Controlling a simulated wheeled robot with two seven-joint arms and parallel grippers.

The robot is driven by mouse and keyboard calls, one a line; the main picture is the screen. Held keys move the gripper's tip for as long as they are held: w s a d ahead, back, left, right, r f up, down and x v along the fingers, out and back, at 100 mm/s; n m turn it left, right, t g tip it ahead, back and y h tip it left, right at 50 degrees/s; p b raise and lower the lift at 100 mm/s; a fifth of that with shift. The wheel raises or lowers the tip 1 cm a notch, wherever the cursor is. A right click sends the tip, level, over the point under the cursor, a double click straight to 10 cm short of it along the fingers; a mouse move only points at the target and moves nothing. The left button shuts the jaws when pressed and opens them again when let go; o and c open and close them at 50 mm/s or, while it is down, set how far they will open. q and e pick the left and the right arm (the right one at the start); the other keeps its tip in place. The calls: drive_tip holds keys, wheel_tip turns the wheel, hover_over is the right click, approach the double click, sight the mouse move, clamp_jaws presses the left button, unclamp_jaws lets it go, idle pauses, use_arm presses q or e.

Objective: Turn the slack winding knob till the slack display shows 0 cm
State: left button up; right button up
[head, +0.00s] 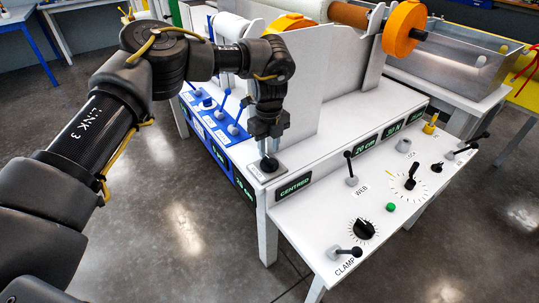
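My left gripper (268,146) points straight down at the near corner of the white machine table. Its fingertips are at a small black knob (268,165) on a grey plate. Whether they touch or clasp it is too small to tell. No readable label marks this knob as the slack winding knob. A green-lit display (365,149) on the table's front edge reads 20 cm. Another display (244,190) on the blue side panel is angled away and its figure is hard to read. My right gripper is not in view.
Signs reading CENTRED (294,187) and 30 N (391,130) flank the 20 cm display. The white control shelf (330,220) carries levers, dials and a green button (391,207). Blue levers (232,112) and an upright white plate (300,85) stand close to my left arm.

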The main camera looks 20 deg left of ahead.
sight(269, 158)
use_arm(q)
drive_tip(key=shift+f, duration=1.9)
drive_tip(key=shift+s, duration=0.1)
drive_tip(key=shift+c, duration=0.4)
clamp_jaws()
